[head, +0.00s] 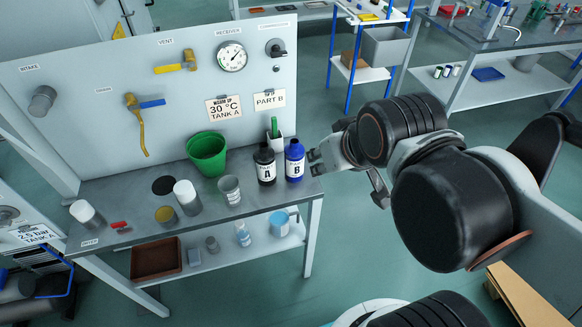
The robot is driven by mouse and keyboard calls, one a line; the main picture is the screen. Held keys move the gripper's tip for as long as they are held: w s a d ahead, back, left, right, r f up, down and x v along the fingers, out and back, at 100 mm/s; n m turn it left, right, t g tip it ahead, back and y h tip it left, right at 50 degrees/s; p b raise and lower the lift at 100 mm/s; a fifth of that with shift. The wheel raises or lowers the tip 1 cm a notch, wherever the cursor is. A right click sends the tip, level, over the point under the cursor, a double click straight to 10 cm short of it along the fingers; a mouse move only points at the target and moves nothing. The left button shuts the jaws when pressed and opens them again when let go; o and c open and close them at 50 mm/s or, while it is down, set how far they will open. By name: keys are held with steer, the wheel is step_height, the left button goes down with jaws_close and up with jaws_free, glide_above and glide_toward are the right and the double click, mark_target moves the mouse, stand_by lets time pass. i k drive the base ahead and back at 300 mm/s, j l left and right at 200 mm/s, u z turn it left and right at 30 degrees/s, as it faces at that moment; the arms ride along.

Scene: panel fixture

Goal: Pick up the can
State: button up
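A grey open-topped container (230,190) with a pale label stands right of the green bucket's front. I cannot tell for sure which of these is the can. My gripper (350,182) is to the right of the bench, beyond the blue bottle, with its two fingers spread apart and nothing between them. It is apart from both containers.
Bottles A (265,165) and B (294,161) stand at the bench's right end, nearest my gripper. A green bucket (207,153) and white-topped cylinders (187,197) are also on the bench (130,245). A panel with gauge, handles and signs rises behind. A lower shelf holds a brown tray (156,260).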

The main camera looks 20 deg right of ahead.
mark_target(293, 152)
steer(key=l+u, duration=0.2)
steer(key=u, duration=0.2)
steer(key=k+l+u, duration=0.1)
steer(key=u, duration=0.25)
steer(key=k+l+u, duration=0.1)
steer(key=u, duration=0.3)
steer(key=k+l+u, duration=0.2)
steer(key=k+l, duration=0.25)
steer(key=k+l+u, duration=0.15)
steer(key=k+l, duration=0.2)
steer(key=k, duration=0.15)
steer(key=k+l+u, duration=0.2)
steer(key=k+l, duration=0.15)
steer(key=k, duration=0.15)
